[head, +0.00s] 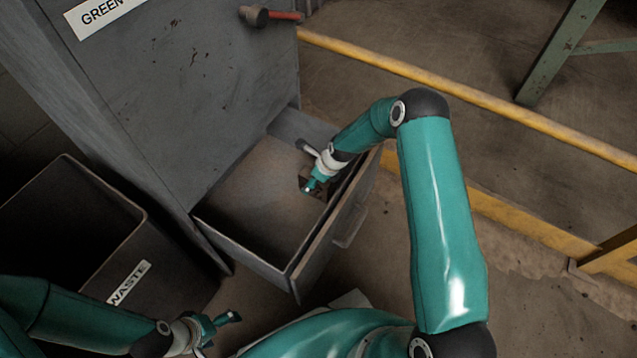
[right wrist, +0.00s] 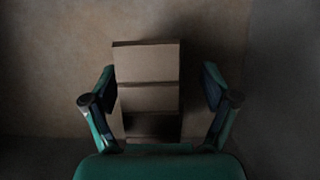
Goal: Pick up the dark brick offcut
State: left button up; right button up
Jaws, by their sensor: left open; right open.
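The dark brick offcut (head: 320,191) lies on the floor of the open drawer (head: 250,262), near its right end, partly hidden by my right gripper (head: 310,187). In the right wrist view the offcut (right wrist: 147,92) is a blocky brown piece with cross walls and a dark hollow at its lower end. My right gripper (right wrist: 159,80) is open, with one finger on each side of the offcut and visible gaps between. My left gripper (head: 224,322) is open and empty, low in the head view, outside the drawer.
A grey cabinet (head: 190,90) stands behind the drawer. A dark bin (head: 75,215) labelled WASTE is at the left. The drawer walls surround my right gripper. The drawer's left part is clear.

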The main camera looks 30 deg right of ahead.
jog(key=shift+f, duration=0.25)
dwell(0.4)
jog(key=c, duration=1.5)
jog(key=shift+c, duration=0.6)
jog(key=shift+r, duration=0.1)
